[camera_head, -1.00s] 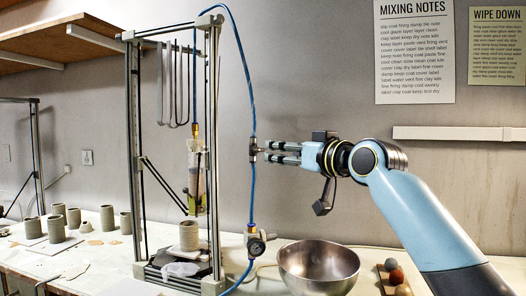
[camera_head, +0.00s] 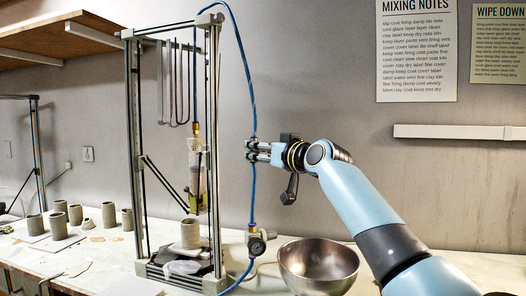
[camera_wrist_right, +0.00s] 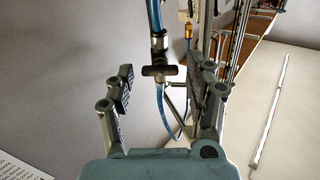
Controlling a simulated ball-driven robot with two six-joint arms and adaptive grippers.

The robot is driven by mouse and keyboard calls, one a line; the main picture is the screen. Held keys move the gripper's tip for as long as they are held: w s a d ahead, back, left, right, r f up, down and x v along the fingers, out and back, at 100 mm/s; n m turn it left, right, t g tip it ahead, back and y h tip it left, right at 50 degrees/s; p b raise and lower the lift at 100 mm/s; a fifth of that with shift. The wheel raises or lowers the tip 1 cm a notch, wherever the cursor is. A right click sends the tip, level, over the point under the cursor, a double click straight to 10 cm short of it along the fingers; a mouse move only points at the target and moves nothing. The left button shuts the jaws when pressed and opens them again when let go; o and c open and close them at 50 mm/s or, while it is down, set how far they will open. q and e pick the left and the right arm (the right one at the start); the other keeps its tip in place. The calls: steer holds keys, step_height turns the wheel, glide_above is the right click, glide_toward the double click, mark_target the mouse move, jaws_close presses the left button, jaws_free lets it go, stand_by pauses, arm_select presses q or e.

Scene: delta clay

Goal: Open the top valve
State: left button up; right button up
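The top valve (camera_wrist_right: 160,72), a dark T-shaped handle under a metal fitting, sits in line on the blue hose (camera_head: 251,95). In the right wrist view it lies between and a little beyond the two fingers of my right gripper (camera_wrist_right: 163,84). The fingers are spread apart, with a gap on each side of the handle. In the head view my right gripper (camera_head: 252,150) reaches the hose from the right and mostly hides the valve. My left gripper is in neither view.
A metal frame (camera_head: 216,120) with a clay extruder stands just left of the hose. A metal bowl (camera_head: 318,265) stands below my arm. Several clay cups (camera_head: 59,228) stand at left.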

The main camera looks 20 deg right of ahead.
steer(key=c, duration=0.9)
steer(key=shift+f+n+g+y+b, duration=0.1)
steer(key=shift+n+g+y+b, duration=0.2)
steer(key=shift+n+b, duration=3.85)
steer(key=shift+n+g+y+b, duration=0.25)
steer(key=shift+n+b, duration=2.85)
steer(key=shift+n, duration=2.05)
steer(key=o, duration=1.1)
steer(key=shift+o, duration=0.2)
steer(key=shift+s, duration=0.1)
